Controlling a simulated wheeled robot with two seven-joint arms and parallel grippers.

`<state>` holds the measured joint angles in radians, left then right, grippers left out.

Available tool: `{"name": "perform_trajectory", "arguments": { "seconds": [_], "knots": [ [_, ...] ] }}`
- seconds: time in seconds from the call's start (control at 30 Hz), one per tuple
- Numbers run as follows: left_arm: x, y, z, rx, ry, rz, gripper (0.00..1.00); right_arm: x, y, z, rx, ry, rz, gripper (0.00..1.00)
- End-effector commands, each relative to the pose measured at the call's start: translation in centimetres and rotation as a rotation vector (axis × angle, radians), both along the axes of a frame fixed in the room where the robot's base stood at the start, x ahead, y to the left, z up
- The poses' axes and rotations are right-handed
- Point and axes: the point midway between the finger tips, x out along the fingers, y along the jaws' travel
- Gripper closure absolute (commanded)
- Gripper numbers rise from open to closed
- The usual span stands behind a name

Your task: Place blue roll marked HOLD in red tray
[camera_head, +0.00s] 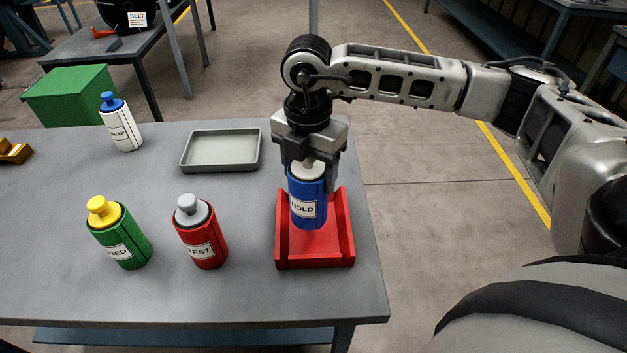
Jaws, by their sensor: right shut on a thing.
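The blue roll (308,200) with a white HOLD label stands upright, its grey knob at the top between my fingers. My right gripper (309,168) points down and is shut on the roll's top. The red tray (315,256) sits at the right side of the grey table, with raised walls at its left and right. The roll is over or in the tray, between these walls. I cannot tell whether its bottom touches the tray floor. My left gripper is not in view.
On the table (180,300) stand a red TEST roll (201,232), a green roll with a yellow knob (119,236) and a white roll with a blue knob (121,124). An empty grey tray (220,150) lies behind. A green box (68,95) stands beyond the table.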

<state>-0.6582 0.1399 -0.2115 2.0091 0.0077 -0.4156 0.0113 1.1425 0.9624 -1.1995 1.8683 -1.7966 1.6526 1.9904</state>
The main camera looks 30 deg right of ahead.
Motion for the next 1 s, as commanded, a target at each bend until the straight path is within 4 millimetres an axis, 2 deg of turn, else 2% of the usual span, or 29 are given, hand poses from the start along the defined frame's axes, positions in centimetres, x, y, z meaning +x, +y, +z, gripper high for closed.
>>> {"name": "perform_trajectory", "arguments": {
  "seconds": [0.17,0.37,0.77,0.8,0.87,1.0],
  "knots": [
    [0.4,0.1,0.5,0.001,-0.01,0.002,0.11,0.0,-1.3,-1.3,-0.003,0.002,-0.004,0.92],
    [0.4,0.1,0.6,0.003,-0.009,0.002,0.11,0.1,-1.0,-3.9,0.0,-0.001,-0.001,0.92],
    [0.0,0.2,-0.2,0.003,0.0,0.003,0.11,0.1,-1.0,-4.5,0.0,-0.003,0.0,0.92],
    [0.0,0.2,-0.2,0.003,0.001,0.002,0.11,0.1,-1.0,-4.6,0.0,0.0,0.0,0.33],
    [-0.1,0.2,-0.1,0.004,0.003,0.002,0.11,0.1,-1.0,-4.5,-0.001,0.0,0.0,0.17],
    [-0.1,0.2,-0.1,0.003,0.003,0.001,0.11,0.1,-1.0,-4.5,0.0,0.0,0.0,0.14]
  ]
}}
